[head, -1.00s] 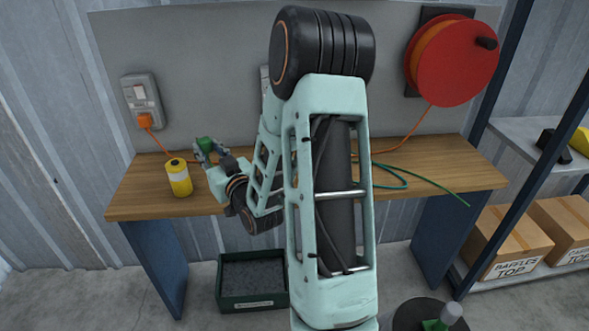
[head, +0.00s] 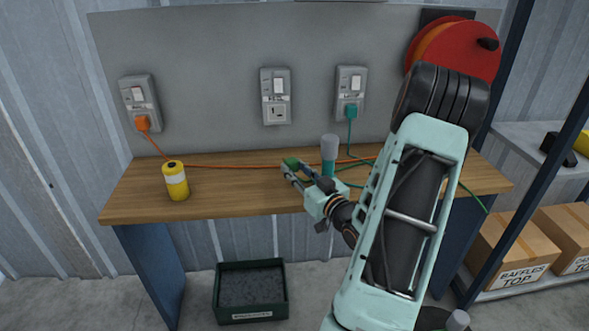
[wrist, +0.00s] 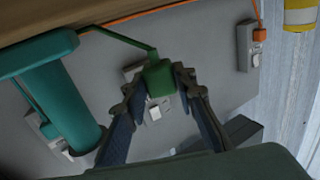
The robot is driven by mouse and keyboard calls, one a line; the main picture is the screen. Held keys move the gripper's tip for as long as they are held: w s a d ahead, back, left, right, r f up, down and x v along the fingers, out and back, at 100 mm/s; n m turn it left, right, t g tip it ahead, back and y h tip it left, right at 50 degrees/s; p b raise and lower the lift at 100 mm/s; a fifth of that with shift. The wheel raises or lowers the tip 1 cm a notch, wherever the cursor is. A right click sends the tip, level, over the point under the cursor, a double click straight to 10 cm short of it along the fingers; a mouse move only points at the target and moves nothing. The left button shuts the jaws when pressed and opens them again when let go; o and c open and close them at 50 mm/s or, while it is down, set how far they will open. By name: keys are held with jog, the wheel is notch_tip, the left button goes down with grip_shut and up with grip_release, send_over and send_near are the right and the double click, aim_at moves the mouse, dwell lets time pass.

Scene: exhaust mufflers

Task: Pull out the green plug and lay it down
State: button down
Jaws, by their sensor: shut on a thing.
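The green plug (head: 291,162) is out of any socket, held between the fingers of my gripper (head: 290,169) over the middle of the wooden bench (head: 236,199). In the wrist view, the plug (wrist: 158,79) sits between both fingertips of my gripper (wrist: 160,82), with a green cord running up from it. I cannot tell whether the plug touches the bench top. The middle wall socket (head: 276,97) is empty.
An orange plug (head: 142,123) is in the left socket and a teal plug (head: 350,112) in the right. Cords cross the bench. Its front left is clear.

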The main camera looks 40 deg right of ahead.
aim_at(295, 192)
jog(key=shift+f+b, duration=1.6)
jog(key=shift+f, duration=1)
jog(key=c, duration=1.5)
grip_release()
notch_tip(295, 192, up, 10)
